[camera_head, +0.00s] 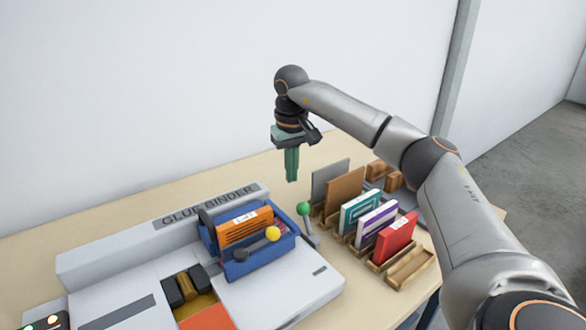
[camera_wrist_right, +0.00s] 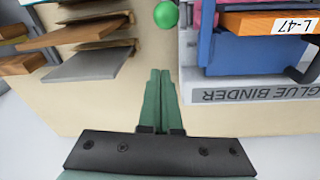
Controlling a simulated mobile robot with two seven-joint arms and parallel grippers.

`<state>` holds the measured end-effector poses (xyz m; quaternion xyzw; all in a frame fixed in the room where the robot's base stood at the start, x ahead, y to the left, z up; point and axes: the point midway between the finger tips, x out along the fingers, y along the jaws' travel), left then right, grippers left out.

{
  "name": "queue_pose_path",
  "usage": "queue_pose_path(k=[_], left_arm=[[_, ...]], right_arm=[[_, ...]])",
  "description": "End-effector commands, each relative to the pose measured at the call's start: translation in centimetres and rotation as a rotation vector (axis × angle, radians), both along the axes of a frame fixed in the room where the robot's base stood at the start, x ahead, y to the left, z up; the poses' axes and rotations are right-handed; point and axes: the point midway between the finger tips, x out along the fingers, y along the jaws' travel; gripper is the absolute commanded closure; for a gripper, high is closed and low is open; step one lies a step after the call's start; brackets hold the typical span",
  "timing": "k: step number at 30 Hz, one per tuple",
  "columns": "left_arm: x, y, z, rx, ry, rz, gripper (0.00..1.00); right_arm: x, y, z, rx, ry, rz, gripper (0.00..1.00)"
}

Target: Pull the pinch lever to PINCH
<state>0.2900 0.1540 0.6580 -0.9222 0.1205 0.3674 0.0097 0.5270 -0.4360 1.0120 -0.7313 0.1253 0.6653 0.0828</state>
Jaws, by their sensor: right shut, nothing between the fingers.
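The glue binder (camera_head: 85,262) is a pale grey machine on the table. A lever with a green ball knob (camera_head: 304,208) stands at its right side, and a lever with a yellow knob (camera_head: 272,233) is at the front of its blue carriage (camera_head: 242,266). I see no PINCH marking, so I cannot tell by label which is the pinch lever. My right gripper (camera_head: 292,179) is shut and empty, pointing down, above and behind the green knob and apart from it. In the right wrist view the green knob (camera_wrist_right: 166,15) is beyond the fingertips (camera_wrist_right: 160,72).
An orange block labelled L-47 (camera_head: 243,228) sits in the carriage. Right of the binder, wooden racks (camera_head: 410,268) hold upright panels and books, including a red book (camera_head: 396,240). Bare tabletop (camera_head: 150,190) lies behind the binder, with a wall beyond.

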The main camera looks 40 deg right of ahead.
Motion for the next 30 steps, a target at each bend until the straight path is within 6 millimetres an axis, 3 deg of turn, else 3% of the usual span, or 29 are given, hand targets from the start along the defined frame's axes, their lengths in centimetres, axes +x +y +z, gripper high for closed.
queue_pose_path(k=[1,8,18,30], left_arm=[[0.0,-0.1,-0.2,-0.001,0.0,-0.001,0.5],[0.7,-0.3,0.0,-0.004,-0.011,-0.006,0.5],[1.1,-0.4,0.7,-0.007,-0.024,-0.007,0.5],[0.5,-0.4,0.1,-0.004,-0.009,-0.007,0.5]], right_arm=[[0.0,-0.1,-1.4,0.0,0.005,0.0,1.0],[0.4,-0.5,-6.5,-0.001,0.004,0.0,1.0],[-2.6,0.5,-5.3,0.0,0.0,0.001,1.0],[-3.3,0.8,-5.1,0.0,0.0,-0.001,1.0]])
